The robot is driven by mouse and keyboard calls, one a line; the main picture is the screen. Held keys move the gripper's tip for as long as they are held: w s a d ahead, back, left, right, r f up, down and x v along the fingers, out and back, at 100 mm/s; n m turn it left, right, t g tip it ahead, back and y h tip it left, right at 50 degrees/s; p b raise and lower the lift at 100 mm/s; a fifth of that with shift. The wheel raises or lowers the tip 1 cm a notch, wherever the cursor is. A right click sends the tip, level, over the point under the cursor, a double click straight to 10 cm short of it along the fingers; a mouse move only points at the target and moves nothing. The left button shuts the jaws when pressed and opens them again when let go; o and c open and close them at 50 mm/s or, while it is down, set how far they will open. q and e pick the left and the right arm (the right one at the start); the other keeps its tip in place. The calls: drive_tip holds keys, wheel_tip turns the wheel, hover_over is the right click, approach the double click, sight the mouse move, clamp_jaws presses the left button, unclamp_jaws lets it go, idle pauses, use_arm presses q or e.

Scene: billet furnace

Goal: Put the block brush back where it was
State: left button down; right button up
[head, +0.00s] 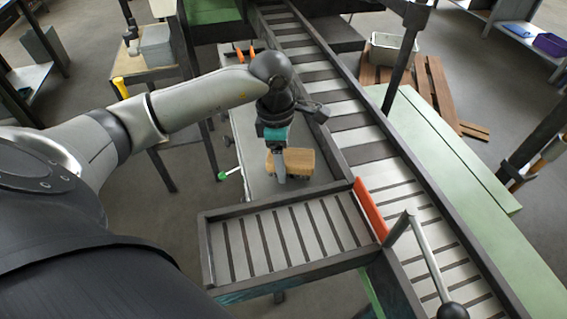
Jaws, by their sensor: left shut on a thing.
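The block brush (301,160), a tan wooden block, shows at the middle of the head view, over the grey bench top (252,135). My left gripper (280,174) points down and is shut on the brush, with a finger across its near side. The gripper hides part of the block. I cannot tell whether the brush touches the bench top or hangs just above it. My right gripper is not in view.
A slatted tray (285,240) with a dark rim stands just in front of the brush. A long roller conveyor (345,110) runs along the right, with an orange bar (370,209) and a black-knobbed lever (430,262) beside it. A green-handled thing (230,174) sits at the bench's left edge.

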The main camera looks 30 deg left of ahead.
use_arm(q)
drive_tip(key=shift+f, duration=0.75)
drive_tip(key=shift+f, duration=0.1)
unclamp_jaws()
drive_tip(key=r, duration=0.8)
drive_tip(key=a+r, duration=0.1)
drive_tip(key=r, duration=0.3)
drive_tip(key=shift+s+r, duration=0.15)
drive_tip(key=shift+s, duration=0.1)
